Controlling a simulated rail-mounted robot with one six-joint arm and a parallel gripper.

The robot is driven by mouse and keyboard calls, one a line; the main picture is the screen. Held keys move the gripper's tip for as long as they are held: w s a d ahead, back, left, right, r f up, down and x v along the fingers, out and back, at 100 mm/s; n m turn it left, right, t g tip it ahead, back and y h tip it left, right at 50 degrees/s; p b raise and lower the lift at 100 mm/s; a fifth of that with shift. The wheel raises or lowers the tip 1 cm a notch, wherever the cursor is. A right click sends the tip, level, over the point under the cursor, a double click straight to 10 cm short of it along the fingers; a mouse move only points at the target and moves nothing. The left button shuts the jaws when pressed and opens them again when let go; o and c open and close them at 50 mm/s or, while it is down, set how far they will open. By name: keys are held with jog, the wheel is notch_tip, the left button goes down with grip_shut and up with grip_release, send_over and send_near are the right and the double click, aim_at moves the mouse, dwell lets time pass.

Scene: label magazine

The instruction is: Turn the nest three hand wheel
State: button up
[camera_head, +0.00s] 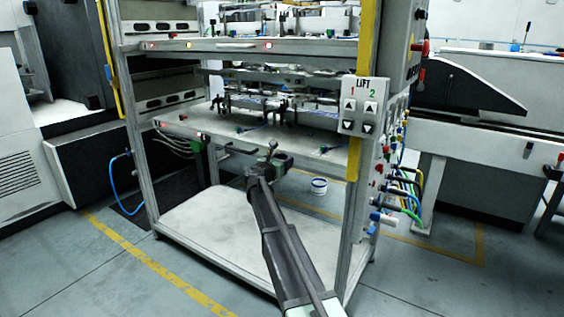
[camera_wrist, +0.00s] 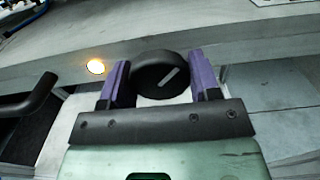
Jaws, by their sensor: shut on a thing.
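A black round hand wheel (camera_wrist: 148,76) with a pale slanted pointer mark sits at the front edge of a shelf in the wrist view. I cannot read a nest number beside it. My gripper (camera_wrist: 160,72) has its two purple fingers on either side of the wheel, shut on it. In the head view my gripper (camera_head: 277,161) is at the front edge of the lower machine shelf (camera_head: 205,122), beneath its lip. The wheel itself is too small or hidden to make out there.
A lit round lamp (camera_wrist: 96,67) is on the shelf edge left of the wheel. A dark curved handle (camera_wrist: 38,97) is further left. A LIFT button panel (camera_head: 364,106) hangs on the right post.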

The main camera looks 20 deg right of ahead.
jog(key=shift+m, duration=0.4)
jog(key=m, duration=0.3)
jog(key=shift+m, duration=0.3)
jog(key=m, duration=0.4)
jog(key=shift+m, duration=0.3)
jog(key=m, duration=0.4)
jog(key=shift+a+r, duration=0.1)
jog(key=m, duration=0.4)
jog(key=shift+m, duration=0.3)
jog(key=o, duration=0.9)
jog(key=shift+w, duration=0.1)
